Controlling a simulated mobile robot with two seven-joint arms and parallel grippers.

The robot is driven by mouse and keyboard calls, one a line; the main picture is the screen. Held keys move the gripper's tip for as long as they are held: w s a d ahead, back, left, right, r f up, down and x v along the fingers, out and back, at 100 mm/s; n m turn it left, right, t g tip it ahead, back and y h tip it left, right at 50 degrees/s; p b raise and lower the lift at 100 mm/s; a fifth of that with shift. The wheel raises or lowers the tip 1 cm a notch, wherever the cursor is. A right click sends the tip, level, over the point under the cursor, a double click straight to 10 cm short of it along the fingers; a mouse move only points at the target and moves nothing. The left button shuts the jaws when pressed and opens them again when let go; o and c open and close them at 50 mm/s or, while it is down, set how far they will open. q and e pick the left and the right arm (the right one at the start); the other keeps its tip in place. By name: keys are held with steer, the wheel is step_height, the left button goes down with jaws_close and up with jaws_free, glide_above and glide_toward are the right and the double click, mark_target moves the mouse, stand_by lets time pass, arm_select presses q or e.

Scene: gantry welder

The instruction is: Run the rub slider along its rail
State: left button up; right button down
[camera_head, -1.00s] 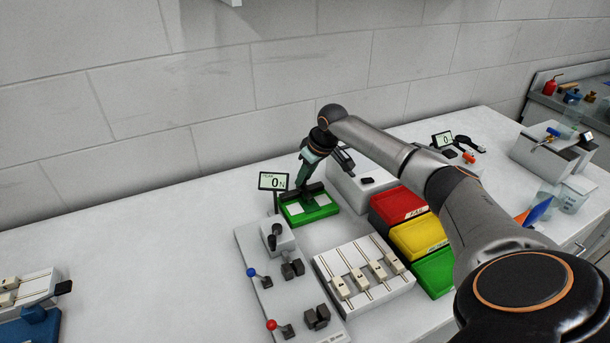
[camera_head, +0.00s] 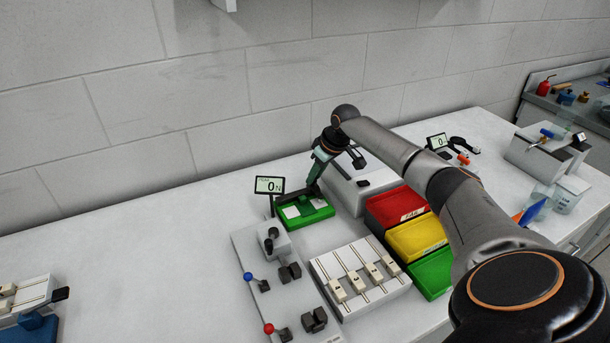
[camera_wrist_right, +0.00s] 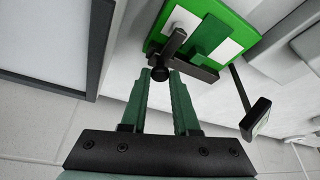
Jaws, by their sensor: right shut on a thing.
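The rub slider's green base (camera_head: 292,222) stands on the bench below a small display reading 0 N. It carries pale pads and a dark rail. My right gripper (camera_head: 314,188) is over the base's right end, shut on the slider's black handle. In the right wrist view the green base (camera_wrist_right: 160,42) is at the top, and the black slider handle (camera_wrist_right: 160,74) lies between the tips of the green fingers (camera_wrist_right: 172,78). The fingers hide part of the slider in the head view. My left gripper is not in view.
The display (camera_head: 269,185) stands at the base's back left. A white box (camera_head: 345,195) is close on the right, with red, yellow and green bins (camera_head: 415,238) beyond. A lever panel (camera_head: 245,262) and a white slider block (camera_head: 330,268) are in front.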

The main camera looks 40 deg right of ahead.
steer(key=shift+s+d, duration=0.1)
steer(key=shift+d, duration=0.1)
steer(key=c, duration=0.7)
jaws_free()
steer(key=shift+o, duration=0.2)
steer(key=v, duration=1.2)
steer(key=shift+r, duration=0.3)
